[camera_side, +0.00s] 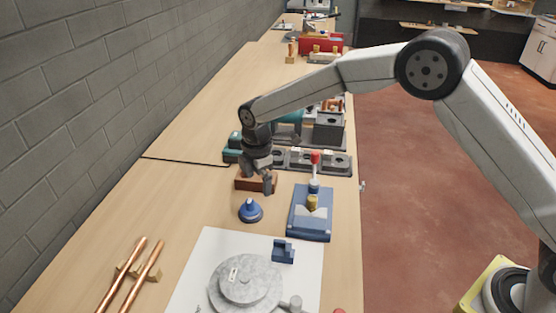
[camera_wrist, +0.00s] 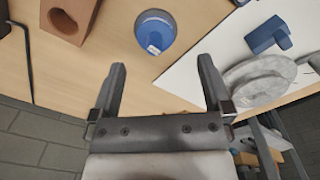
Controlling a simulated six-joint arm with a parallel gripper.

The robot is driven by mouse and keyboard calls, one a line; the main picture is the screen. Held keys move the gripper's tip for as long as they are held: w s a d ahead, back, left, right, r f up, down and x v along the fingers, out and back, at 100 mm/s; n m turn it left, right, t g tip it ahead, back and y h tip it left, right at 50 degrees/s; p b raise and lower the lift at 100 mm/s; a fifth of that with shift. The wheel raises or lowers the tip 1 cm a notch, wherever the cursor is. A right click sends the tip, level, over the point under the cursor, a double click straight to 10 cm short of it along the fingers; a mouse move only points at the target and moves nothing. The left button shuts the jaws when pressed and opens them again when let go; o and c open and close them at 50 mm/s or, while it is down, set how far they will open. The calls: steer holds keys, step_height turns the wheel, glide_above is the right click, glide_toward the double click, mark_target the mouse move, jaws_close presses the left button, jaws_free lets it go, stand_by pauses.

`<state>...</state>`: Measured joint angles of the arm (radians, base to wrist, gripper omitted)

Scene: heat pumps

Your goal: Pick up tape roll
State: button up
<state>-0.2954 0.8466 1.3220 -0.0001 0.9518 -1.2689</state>
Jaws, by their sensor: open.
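My gripper (camera_side: 257,184) is open and empty, low over the bench beside a reddish-brown block. In the wrist view its two fingers (camera_wrist: 162,65) are spread apart with bare bench between them. A blue round thing (camera_side: 250,211) stands on the wood in front of my gripper; it has a wide base and a narrower top. In the wrist view this blue round thing (camera_wrist: 152,28) shows as a disc with a small white label, beyond the fingertips. I cannot tell for sure that it is the tape roll. No other roll is clearly visible.
The brown block (camera_wrist: 88,8) has a round hole. A blue fixture (camera_side: 312,228) stands to the right. A white sheet (camera_side: 207,259) carries grey round plates (camera_side: 245,281) and a small blue block (camera_side: 283,251). Copper pipes (camera_side: 141,275) lie front left. Grey fixtures stand behind my gripper.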

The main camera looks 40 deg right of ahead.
mark_target(249, 201)
steer(key=shift+w+a+f+n, duration=0.3)
steer(key=shift+a+n, duration=0.15)
steer(key=shift+a, duration=0.15)
steer(key=shift+w+a+f+n, duration=0.3)
steer(key=shift+a+n, duration=0.15)
steer(key=shift+a, duration=0.1)
steer(key=shift+f, duration=1.25)
steer(key=shift+f, duration=0.15)
steer(key=shift+f, duration=2.45)
steer(key=c, duration=0.8)
